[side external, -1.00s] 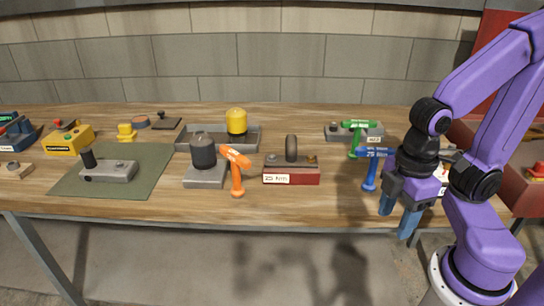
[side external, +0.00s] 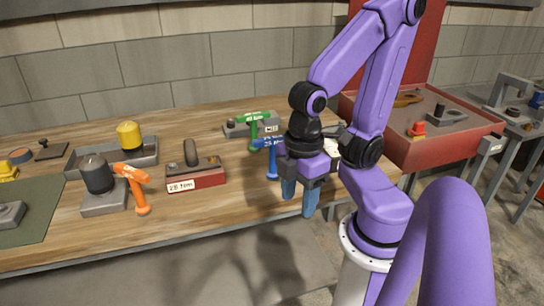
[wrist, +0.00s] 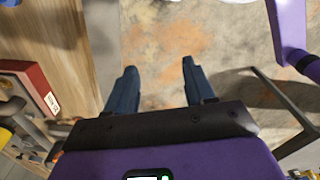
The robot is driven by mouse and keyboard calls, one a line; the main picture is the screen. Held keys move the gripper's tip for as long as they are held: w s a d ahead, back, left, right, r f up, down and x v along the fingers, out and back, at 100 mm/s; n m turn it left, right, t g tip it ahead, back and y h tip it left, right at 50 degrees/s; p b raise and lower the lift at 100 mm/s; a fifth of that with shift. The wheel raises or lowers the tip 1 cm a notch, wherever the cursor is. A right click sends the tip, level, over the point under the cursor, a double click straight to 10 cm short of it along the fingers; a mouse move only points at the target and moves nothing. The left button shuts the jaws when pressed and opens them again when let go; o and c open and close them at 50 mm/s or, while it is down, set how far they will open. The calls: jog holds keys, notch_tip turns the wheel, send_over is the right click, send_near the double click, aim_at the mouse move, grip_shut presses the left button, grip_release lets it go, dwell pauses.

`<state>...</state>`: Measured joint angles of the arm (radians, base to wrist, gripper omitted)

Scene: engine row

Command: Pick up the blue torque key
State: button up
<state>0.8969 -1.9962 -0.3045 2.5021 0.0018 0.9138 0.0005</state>
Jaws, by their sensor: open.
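The blue torque key (side external: 271,163) stands upright on the wooden bench in the side external view, its head partly hidden behind my arm. A white label shows on its head. My gripper (side external: 299,205) is just right of it and nearer the camera, at the bench's front edge, fingers pointing down. In the wrist view my gripper (wrist: 158,85) has its two blue fingers apart with nothing between them. The floor shows beyond the fingers. I cannot make out the blue key in the wrist view.
A green key (side external: 253,128) stands just behind the blue one by a grey block. A red block (side external: 208,178) and an orange key (side external: 138,190) stand to the left. A red case (side external: 455,145) is at the right. Bare bench (side external: 215,215) lies in front.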

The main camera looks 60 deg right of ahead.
dwell(0.3)
jog(key=w+d+r+m, duration=0.1)
jog(key=w+d+r, duration=0.1)
jog(key=w, duration=0.5)
notch_tip(320, 180, up, 9)
jog(key=m, duration=0.3)
send_over(273, 143)
jog(key=f, duration=1.1)
jog(key=shift+w+d+f, duration=0.15)
jog(key=shift+d+f, duration=0.2)
jog(key=shift+w+d+f, duration=0.1)
jog(key=shift+d+f, duration=0.05)
jog(key=shift+f, duration=2.8)
grip_shut()
